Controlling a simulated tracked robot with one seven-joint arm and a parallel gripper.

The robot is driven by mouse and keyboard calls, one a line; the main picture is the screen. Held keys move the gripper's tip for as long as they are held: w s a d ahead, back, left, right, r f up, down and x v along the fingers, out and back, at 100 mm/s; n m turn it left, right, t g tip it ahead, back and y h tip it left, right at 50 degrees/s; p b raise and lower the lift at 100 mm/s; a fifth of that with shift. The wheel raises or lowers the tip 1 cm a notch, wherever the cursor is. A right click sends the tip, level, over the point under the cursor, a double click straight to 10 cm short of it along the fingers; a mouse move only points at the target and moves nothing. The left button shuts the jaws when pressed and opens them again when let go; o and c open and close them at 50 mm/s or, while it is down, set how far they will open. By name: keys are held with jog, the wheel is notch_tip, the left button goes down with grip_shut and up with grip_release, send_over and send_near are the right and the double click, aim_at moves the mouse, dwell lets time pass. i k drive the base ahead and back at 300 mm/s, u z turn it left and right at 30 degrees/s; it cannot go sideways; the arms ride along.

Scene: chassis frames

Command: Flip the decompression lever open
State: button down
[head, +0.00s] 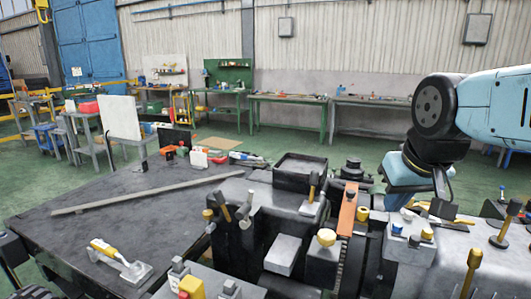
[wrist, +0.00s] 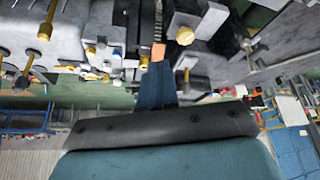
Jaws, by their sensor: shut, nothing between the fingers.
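My gripper (head: 396,204) hangs over the right part of the dark machine, pointing down, with its blue fingers together and empty. In the wrist view the closed fingers (wrist: 157,84) reach toward the machine, with an orange strip (wrist: 158,51) just beyond their tips. I cannot tell which one is the decompression lever. I cannot tell whether the fingers touch anything.
A dark workbench (head: 105,235) at left carries a long flat bar (head: 145,193) and a yellow-handled tool (head: 112,255). Small blocks with knobs crowd the area under my gripper. Green floor and wall benches (head: 287,98) lie behind.

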aim_at(314, 175)
jog(key=u, duration=0.7)
jog(key=k, duration=1.1)
jog(key=z, duration=0.75)
jog(key=i, duration=1)
jog(key=u, duration=0.05)
